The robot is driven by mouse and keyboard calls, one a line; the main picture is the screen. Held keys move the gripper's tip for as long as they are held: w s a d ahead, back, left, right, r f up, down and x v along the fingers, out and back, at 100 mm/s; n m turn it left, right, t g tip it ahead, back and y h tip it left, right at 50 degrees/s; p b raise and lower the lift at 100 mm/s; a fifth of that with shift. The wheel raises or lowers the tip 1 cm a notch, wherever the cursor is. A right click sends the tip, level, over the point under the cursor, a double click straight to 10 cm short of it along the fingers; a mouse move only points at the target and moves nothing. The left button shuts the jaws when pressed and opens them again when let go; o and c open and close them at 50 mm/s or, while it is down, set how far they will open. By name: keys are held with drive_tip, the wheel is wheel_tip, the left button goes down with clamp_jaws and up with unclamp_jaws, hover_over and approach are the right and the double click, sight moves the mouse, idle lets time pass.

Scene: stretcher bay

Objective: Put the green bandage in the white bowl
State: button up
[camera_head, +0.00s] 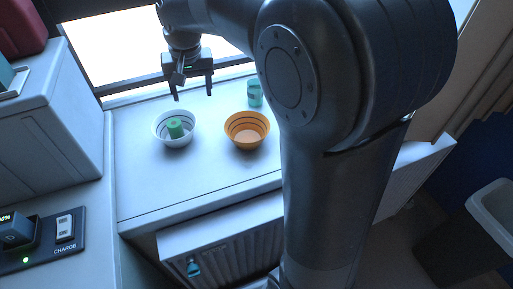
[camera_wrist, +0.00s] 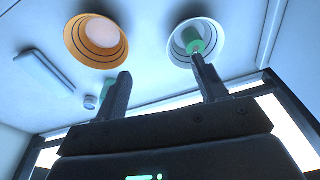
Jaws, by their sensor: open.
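The green bandage (camera_head: 175,128), a small roll, sits inside the white bowl (camera_head: 161,138) on the white counter. The wrist view also shows the bandage (camera_wrist: 192,40) within the white bowl (camera_wrist: 218,45), partly behind one finger. My gripper (camera_head: 192,97) is open and empty, above and behind the bowl in the head view, apart from the bandage. In the wrist view its two fingers (camera_wrist: 162,80) are spread, with nothing between them.
An orange bowl (camera_head: 247,143) stands right of the white bowl. A teal cylinder (camera_head: 254,95) stands behind it near the window. A charging panel (camera_head: 40,243) is at lower left, and a grey bin (camera_head: 490,215) at right. The counter's front left is clear.

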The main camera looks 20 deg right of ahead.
drive_tip(key=s+d+t, duration=0.1)
drive_tip(key=s+d, duration=0.3)
drive_tip(key=s, duration=0.8)
drive_tip(key=s+d+n+t, duration=0.1)
drive_tip(key=s+d+t, duration=0.1)
drive_tip(key=s, duration=1)
drive_tip(key=shift+s+d+f+t, duration=0.25)
drive_tip(key=shift+d+f+t, duration=0.05)
drive_tip(key=shift+d, duration=0.6)
